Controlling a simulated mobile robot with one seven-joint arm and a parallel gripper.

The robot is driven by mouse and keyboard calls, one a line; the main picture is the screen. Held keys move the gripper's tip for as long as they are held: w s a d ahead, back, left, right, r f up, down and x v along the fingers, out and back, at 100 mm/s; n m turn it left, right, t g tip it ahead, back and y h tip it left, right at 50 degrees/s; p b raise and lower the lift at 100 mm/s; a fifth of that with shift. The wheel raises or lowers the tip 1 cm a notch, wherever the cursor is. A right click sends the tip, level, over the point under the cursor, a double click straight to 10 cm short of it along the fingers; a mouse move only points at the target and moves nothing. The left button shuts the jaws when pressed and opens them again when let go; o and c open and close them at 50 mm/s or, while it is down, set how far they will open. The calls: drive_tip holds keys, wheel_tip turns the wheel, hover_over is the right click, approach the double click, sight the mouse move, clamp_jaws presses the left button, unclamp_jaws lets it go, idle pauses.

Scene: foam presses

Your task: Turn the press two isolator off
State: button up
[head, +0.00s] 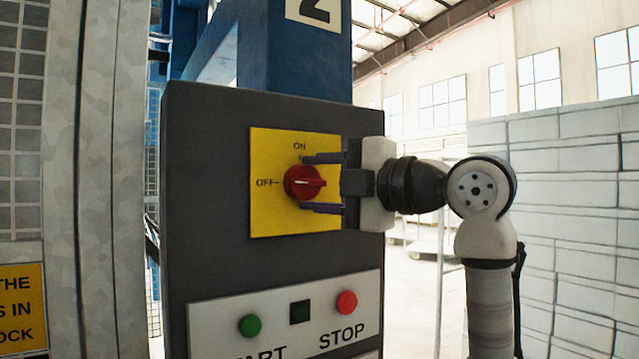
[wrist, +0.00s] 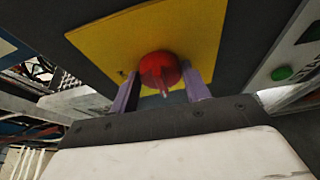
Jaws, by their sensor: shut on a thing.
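The isolator is a red rotary knob (head: 305,183) on a yellow plate (head: 265,222), with ON marked above it and OFF to its left. Its grip bar, with a pale line, lies about level, in line with the OFF mark; I cannot tell which end is the pointer. My gripper (head: 304,182) comes in from the right, with one finger above the knob and one below, shut on it. In the wrist view the knob (wrist: 160,68) sits between the two purple-grey fingers (wrist: 160,90), the yellow plate (wrist: 105,45) behind it.
Below the isolator a pale panel carries a green START button (head: 250,325), a dark square (head: 299,312) and a red STOP button (head: 346,302). A blue column (head: 295,60) bears the number 2 sign (head: 313,10). Pale stacked blocks (head: 560,200) stand at the right.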

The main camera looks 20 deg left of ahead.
drive_tip(key=shift+n, duration=0.4)
drive_tip(key=o, duration=1)
drive_tip(key=shift+d, duration=0.15)
drive_tip(key=b+v, duration=0.2)
drive_tip(key=v, duration=0.4)
drive_tip(key=b+v, duration=0.2)
drive_tip(key=v, duration=0.5)
drive_tip(key=shift+s+d+r, duration=0.15)
drive_tip(key=shift+d+r, duration=0.1)
